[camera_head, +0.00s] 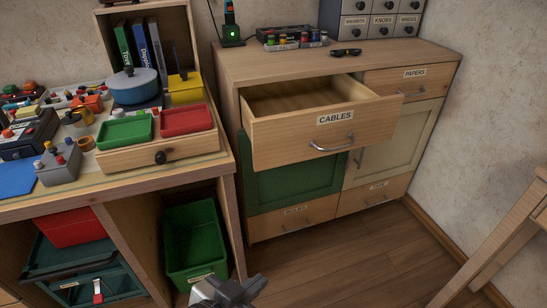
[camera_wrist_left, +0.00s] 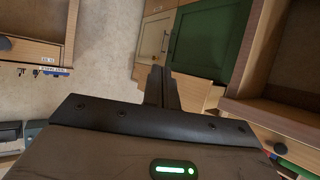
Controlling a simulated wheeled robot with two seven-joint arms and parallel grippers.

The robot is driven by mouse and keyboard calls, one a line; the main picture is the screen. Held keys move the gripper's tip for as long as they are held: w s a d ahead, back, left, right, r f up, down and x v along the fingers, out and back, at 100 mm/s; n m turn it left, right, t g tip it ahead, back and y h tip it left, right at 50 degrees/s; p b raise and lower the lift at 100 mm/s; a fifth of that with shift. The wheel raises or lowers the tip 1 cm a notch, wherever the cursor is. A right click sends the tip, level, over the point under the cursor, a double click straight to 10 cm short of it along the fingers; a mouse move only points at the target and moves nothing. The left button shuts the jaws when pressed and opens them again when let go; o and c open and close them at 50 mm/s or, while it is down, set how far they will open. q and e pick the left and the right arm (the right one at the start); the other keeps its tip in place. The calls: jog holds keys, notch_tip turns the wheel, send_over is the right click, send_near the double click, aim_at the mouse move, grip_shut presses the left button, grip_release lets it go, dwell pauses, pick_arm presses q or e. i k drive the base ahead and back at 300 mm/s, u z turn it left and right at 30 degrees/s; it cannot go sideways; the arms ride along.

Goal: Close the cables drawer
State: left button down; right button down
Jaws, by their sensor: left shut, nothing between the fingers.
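The cables drawer (camera_head: 280,143) is pulled well out of the upper left of the wooden cabinet. Its inside shows as bare wood, and its front carries a CABLES label and a curved metal handle (camera_head: 331,144). My left gripper (camera_head: 232,290) is at the bottom edge of the head view, low in front of the cabinet and apart from the drawer. In the left wrist view its two fingers (camera_wrist_left: 161,88) are together with nothing between them. I cannot surely pick out the cables drawer in that view. My right gripper is not in view.
A green door (camera_head: 292,184), a cream door (camera_head: 412,138) and the shut papers drawer (camera_head: 408,79) are on the same cabinet. The workbench (camera_head: 185,158) with trays stands left, a green bin (camera_head: 191,240) under it. A wooden leg (camera_head: 490,255) stands right. Floor before the cabinet is clear.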

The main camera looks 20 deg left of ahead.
aim_at(288, 122)
jog(key=k, duration=1.15)
jog(key=z, duration=0.65)
jog(key=i, duration=1.6)
jog(key=u, duration=0.85)
